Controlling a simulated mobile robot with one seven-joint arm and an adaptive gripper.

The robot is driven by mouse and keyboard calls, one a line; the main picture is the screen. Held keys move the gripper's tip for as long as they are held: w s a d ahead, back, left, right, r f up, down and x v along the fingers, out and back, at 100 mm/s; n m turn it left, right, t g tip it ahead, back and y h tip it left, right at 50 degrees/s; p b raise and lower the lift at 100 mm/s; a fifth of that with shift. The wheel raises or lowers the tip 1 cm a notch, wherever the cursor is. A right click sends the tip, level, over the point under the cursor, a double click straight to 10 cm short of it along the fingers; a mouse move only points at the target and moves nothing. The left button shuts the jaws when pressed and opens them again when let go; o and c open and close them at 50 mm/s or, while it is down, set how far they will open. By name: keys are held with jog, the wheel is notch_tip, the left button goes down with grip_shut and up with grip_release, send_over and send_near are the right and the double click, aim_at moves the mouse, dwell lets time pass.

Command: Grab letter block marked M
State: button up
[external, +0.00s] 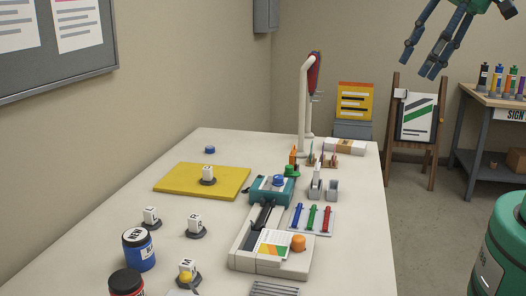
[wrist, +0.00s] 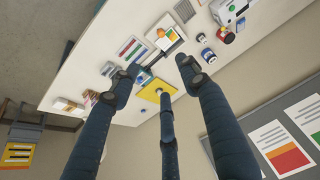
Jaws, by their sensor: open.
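The white letter block marked M (external: 187,267) stands near the front left of the long table in the external view, with a yellow round thing just in front of its lower part. My gripper (external: 424,62) is open and empty, high at the upper right, well apart from the block and beyond the table's right edge. In the wrist view my gripper's dark fingers (wrist: 158,80) are spread with nothing between them, over a distant tabletop. I cannot pick out the M there; the letters are too small.
Other letter blocks stand on the table (external: 345,250): one marked R (external: 196,221), one further left (external: 150,215), one on a yellow mat (external: 225,181). A blue jar (external: 138,252) and dark jar (external: 126,284) stand near M. A laminator-like machine (external: 270,250) is to its right.

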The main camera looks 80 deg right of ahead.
jog(key=w+a+g+p, duration=0.1)
jog(key=w+a+p, duration=0.25)
jog(key=w, duration=1.25)
jog(key=g+p, duration=0.4)
jog(key=p, duration=0.5)
send_over(188, 262)
notch_tip(188, 262, down, 31)
jog(key=shift+a, duration=0.15)
jog(key=shift+s+f, duration=0.1)
jog(key=shift+f, duration=0.1)
jog(key=shift+f+p, duration=0.6)
jog(key=shift+f, duration=3.55)
jog(key=shift+f, duration=0.1)
jog(key=shift+f+p, duration=0.55)
jog(key=shift+f, duration=1.95)
